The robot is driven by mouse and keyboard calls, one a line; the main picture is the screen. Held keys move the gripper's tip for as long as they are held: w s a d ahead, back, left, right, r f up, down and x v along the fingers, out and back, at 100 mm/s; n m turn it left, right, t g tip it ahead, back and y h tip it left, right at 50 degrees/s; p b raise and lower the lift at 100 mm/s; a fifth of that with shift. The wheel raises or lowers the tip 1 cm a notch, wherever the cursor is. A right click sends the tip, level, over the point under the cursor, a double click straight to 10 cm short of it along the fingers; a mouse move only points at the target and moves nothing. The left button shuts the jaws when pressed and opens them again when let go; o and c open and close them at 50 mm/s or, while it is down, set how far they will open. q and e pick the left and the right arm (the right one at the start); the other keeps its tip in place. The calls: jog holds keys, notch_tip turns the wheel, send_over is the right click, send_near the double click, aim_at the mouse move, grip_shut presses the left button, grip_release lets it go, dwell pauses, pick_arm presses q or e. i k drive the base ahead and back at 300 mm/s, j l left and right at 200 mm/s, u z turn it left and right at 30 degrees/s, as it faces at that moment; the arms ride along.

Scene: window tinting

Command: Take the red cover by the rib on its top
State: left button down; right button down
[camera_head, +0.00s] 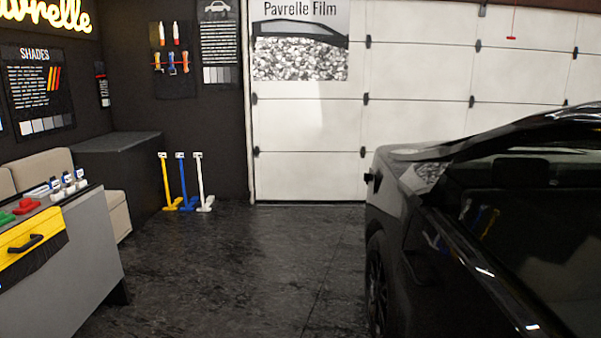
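A small red piece (26,206), which looks like the red cover, lies on top of the grey cart (75,265) at the left edge of the head view. It is too small here to make out its rib clearly. A green piece (5,217) lies beside it to the left, partly cut off by the picture edge. Neither of my grippers shows in this view.
Several small bottles (68,181) stand on the cart behind the red piece. The cart has a yellow drawer front (32,238) with a black handle. A black car (480,220) fills the right side. Open dark floor (235,270) lies between cart and car.

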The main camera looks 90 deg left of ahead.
aim_at(26, 205)
jog(key=u, duration=4.3)
jog(key=i+l+z, duration=0.3)
jog(key=i, duration=0.45)
jog(key=i+l+z, duration=0.25)
jog(key=i, duration=0.5)
jog(key=i+z, duration=0.3)
jog(key=i, duration=0.5)
jog(key=i+l+u, duration=0.1)
jog(key=i+u, duration=0.15)
jog(key=i, duration=0.3)
jog(key=i+l+u, duration=0.3)
jog(key=i, duration=0.25)
jog(key=i+l+u, duration=0.25)
jog(key=i, duration=0.3)
